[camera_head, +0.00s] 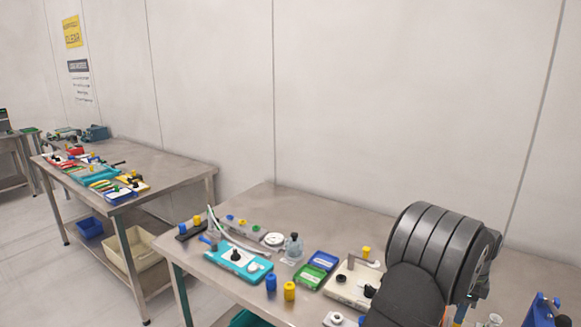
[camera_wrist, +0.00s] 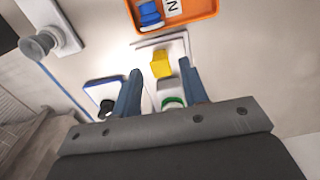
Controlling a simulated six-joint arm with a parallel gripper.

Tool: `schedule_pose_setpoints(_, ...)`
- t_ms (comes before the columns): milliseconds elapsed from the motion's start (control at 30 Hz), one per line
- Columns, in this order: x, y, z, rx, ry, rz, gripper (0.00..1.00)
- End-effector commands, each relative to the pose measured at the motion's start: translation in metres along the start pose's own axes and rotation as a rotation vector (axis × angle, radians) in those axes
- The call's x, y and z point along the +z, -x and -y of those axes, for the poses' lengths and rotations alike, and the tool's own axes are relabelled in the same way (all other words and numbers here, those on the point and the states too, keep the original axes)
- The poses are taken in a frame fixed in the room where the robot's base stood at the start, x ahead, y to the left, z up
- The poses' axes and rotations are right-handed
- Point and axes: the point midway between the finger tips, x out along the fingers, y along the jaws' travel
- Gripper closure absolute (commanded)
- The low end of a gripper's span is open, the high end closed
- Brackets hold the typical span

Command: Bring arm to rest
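In the wrist view, my gripper (camera_wrist: 160,68) shows two blue-grey fingers standing apart, with nothing clearly held between them. A yellow block (camera_wrist: 161,64) and a white piece with a green part (camera_wrist: 172,98) show in the gap, seemingly below on the work surface. In the head view, my dark arm links cover the right side of the near steel table (camera_head: 222,292), and my gripper is hidden there.
The near table bears a teal tray (camera_head: 228,258), blue and green trays (camera_head: 316,268), a blue bottle (camera_head: 271,282) and a yellow bottle (camera_head: 290,291). An orange tray (camera_wrist: 206,30) shows in the wrist view. A second table (camera_head: 170,170) stands left.

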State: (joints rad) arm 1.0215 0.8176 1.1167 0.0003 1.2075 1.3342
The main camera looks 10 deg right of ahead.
Motion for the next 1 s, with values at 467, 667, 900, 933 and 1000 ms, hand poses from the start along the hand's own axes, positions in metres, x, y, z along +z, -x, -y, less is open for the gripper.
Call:
schedule_pose_setpoints(467, -0.003, -0.039, 0.0, -0.001, -0.001, 0.0, 0.6)
schedule_pose_setpoints(667, -0.003, -0.039, 0.0, 0.0, 0.0, 0.0, 0.6)
schedule_pose_setpoints(900, 0.0, -0.027, 0.001, -0.003, 0.0, -0.001, 0.6)
schedule_pose_setpoints(933, 0.0, -0.023, 0.001, -0.003, 0.0, -0.001, 0.6)
schedule_pose_setpoints(1000, 0.0, -0.011, 0.001, -0.004, 0.0, -0.001, 0.6)
